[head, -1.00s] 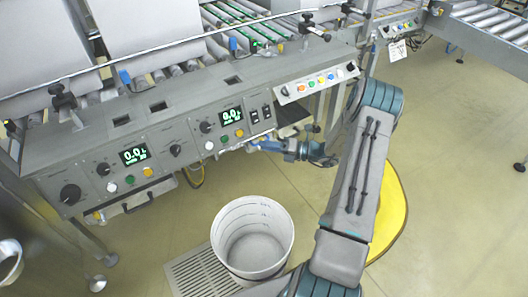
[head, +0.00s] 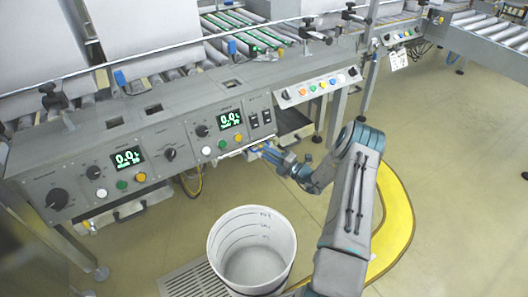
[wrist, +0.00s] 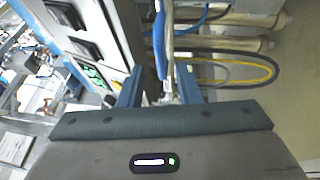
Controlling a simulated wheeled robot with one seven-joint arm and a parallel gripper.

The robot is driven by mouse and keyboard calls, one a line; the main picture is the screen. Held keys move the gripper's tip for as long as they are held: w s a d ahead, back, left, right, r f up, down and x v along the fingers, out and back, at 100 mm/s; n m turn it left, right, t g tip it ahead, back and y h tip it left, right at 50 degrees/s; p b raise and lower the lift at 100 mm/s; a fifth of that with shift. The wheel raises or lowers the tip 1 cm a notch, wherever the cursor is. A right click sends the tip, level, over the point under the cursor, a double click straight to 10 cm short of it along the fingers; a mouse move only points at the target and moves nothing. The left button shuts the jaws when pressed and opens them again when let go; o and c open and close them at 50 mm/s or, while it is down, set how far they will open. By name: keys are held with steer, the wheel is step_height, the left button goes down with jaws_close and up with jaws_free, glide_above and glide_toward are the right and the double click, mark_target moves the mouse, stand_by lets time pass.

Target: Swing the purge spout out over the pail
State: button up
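The white pail (head: 250,226) stands on the floor below the control panel, open and apparently empty, with level marks inside. My gripper (head: 264,151) is at the panel's lower front edge, above and slightly right of the pail. In the wrist view my gripper (wrist: 160,88) has its two blue-grey fingers apart. A thin pale bar (wrist: 169,55) shows between or just beyond them; I cannot tell whether they touch it. It may be the purge spout, but its outlet is not clearly visible.
The grey panel (head: 90,165) with lit displays, knobs and buttons runs above the pail. A floor grate (head: 190,281) lies left of the pail. Yellow and dark hoses (wrist: 245,72) loop beside my gripper. A yellow curved floor marking (head: 398,215) lies right of my arm.

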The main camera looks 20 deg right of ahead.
steer(key=shift+b+x, duration=0.4)
steer(key=shift+x, duration=1.65)
jaws_close()
steer(key=shift+r, duration=0.1)
